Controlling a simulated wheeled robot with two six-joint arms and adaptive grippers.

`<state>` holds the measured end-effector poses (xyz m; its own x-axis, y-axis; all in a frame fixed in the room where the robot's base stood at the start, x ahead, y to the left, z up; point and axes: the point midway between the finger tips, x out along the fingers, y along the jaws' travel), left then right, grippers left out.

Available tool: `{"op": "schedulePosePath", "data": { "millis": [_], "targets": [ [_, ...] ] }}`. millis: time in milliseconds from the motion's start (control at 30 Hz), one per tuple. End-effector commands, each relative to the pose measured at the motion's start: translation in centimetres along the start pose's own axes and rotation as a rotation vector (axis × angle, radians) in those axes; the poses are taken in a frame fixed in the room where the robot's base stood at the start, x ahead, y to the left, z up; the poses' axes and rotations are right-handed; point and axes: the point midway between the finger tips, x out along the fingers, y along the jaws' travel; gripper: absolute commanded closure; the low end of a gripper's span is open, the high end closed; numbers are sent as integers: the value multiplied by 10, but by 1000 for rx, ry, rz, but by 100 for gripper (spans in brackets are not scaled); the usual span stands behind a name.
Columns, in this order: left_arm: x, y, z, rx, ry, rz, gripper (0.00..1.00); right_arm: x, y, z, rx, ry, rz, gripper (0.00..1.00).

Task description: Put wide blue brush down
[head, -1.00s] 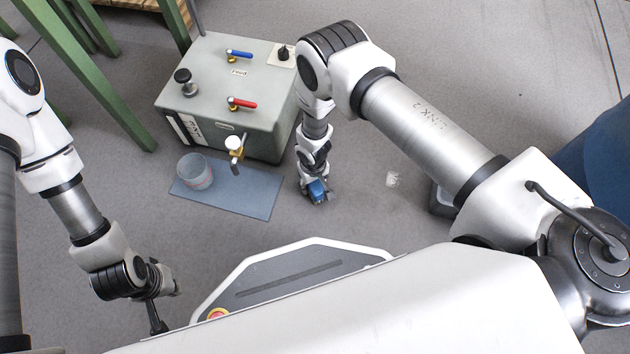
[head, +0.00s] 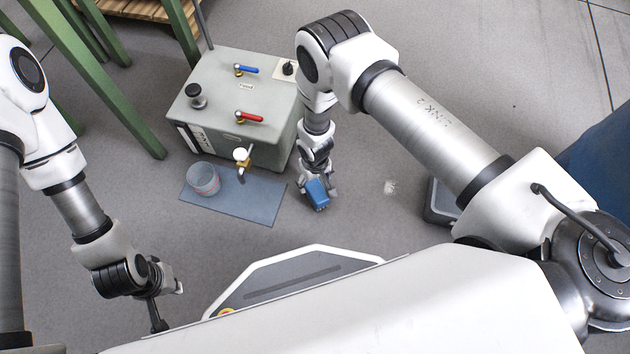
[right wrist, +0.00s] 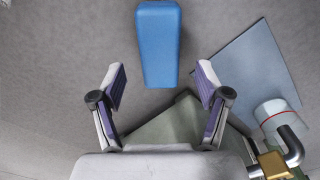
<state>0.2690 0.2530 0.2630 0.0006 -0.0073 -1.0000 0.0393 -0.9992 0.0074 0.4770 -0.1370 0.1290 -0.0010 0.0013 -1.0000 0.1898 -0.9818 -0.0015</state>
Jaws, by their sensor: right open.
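The wide blue brush (head: 317,192) shows as a blue block at my right gripper, right of the blue-grey mat in the head view. In the right wrist view the brush (right wrist: 158,45) is at the top middle, between the lines of the two fingers and beyond their tips. My right gripper (right wrist: 162,82) is open, its fingers apart on either side, with no visible contact with the brush.
A grey-green tank (head: 240,110) with blue and red valve handles and a brass tap (head: 243,160) stands left of my right gripper. A clear cup (head: 203,179) stands on the blue-grey mat (head: 262,208). A small pale patch (head: 390,187) is on the floor, otherwise clear nearby.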

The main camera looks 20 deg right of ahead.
Motion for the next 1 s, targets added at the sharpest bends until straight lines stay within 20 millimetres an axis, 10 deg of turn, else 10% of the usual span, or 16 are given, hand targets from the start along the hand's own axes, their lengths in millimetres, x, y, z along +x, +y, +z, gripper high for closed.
{"op": "schedulePosePath", "data": {
  "millis": [133, 567, 1000],
  "targets": [
    [-33, 0, 0, 0, 0, 0, 100, -37, 0, 0, 0, 0, 0, 25],
    [-35, 0, 0, 0, 0, 0, 100, -43, 6, 8, 9, -4, 0, 25],
    [-35, 0, 0, 0, 0, 0, 100, -160, 74, 217, 223, 0, -6, 25]
  ]
}}
